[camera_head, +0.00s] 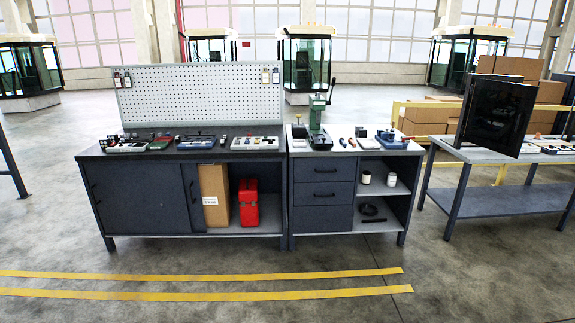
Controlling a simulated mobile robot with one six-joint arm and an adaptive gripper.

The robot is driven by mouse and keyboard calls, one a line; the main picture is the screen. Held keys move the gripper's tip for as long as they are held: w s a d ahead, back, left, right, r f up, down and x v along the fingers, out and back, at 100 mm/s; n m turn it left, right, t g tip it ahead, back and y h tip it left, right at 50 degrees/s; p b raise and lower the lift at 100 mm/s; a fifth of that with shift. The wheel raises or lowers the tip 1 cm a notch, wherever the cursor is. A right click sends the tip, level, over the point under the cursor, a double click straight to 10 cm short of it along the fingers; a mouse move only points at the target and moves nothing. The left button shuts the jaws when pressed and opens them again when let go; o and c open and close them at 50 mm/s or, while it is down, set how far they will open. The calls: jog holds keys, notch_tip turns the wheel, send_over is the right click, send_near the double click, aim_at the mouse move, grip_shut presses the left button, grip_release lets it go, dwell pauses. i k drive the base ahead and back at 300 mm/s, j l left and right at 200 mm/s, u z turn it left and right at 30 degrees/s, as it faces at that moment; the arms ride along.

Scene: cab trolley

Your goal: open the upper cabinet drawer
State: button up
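The upper cabinet drawer (311,162) is in the middle of the head view, just under the worktop of the right-hand dark grey cabinet (347,231). Its front looks flush with the cabinet, so it appears shut. It has a dark bar handle (326,171). A second drawer (310,188) with a similar handle (325,194) sits directly below and also looks shut. My gripper is not in view.
The left bench (140,240) has sliding doors, a cardboard box (214,190) and a red canister (248,203). A green press (318,125) stands above the drawers. A side table (480,203) stands right. The floor (210,308) in front is clear, with yellow stripes.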

aim_at(311, 169)
jog(key=i+u, duration=0.1)
jog(key=i, duration=1.85)
jog(key=i+l+u, duration=0.1)
jog(key=i, duration=0.35)
jog(key=i+l+u, duration=0.1)
jog(key=i, duration=0.4)
jog(key=i+l, duration=0.15)
jog(key=i, duration=0.3)
jog(key=i+l+u, duration=0.15)
jog(key=i, duration=0.3)
jog(key=i+l+u, duration=0.1)
jog(key=i+l, duration=0.15)
jog(key=i, duration=0.2)
